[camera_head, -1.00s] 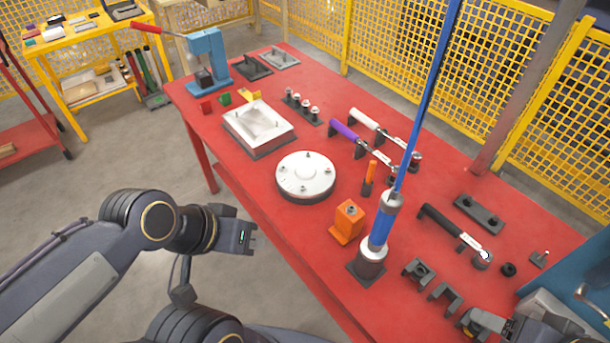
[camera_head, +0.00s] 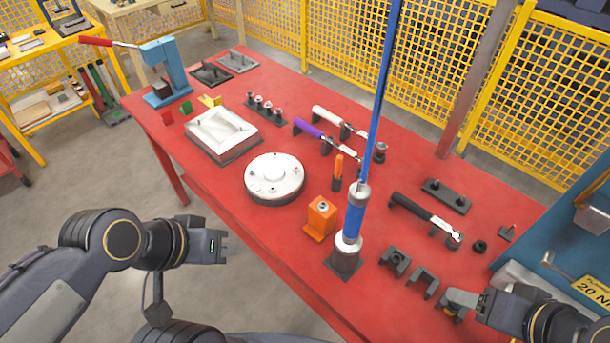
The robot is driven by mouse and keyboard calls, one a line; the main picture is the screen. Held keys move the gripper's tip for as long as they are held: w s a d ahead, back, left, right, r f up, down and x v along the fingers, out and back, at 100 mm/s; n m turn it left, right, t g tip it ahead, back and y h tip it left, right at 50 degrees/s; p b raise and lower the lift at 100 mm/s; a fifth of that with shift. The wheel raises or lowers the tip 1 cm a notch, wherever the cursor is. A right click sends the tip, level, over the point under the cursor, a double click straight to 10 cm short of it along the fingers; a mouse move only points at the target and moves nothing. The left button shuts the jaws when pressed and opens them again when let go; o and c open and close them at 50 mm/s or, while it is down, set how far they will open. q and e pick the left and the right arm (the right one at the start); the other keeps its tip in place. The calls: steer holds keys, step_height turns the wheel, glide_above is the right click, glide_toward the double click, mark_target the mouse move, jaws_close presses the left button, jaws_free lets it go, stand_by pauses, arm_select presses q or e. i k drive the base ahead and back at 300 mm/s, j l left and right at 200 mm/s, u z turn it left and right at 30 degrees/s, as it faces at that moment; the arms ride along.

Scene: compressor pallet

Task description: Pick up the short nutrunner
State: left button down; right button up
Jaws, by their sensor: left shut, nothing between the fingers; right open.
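A blue and silver nutrunner (camera_head: 354,219) stands upright on a dark square base on the red table, with a long blue rod or hose rising from its top. A grey rounded piece (camera_head: 459,299) lies at the front right of the table; I cannot tell what it is, or which item is the short nutrunner. My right gripper (camera_head: 482,304) is open right beside the grey piece, and its fingers are partly hidden. My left gripper (camera_head: 224,246) is shut and empty, out over the floor in front of the table, well left of the blue nutrunner.
Near the blue nutrunner are an orange block (camera_head: 320,217), a white round housing (camera_head: 274,178), dark brackets (camera_head: 395,261) and a black-handled wrench (camera_head: 425,217). A blue panel (camera_head: 562,262) bounds the right side. Yellow mesh fencing (camera_head: 430,60) stands behind the red table (camera_head: 229,215).

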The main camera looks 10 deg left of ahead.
mark_target(348, 241)
steer(key=k+l+u, duration=0.1)
steer(key=k+u, duration=0.6)
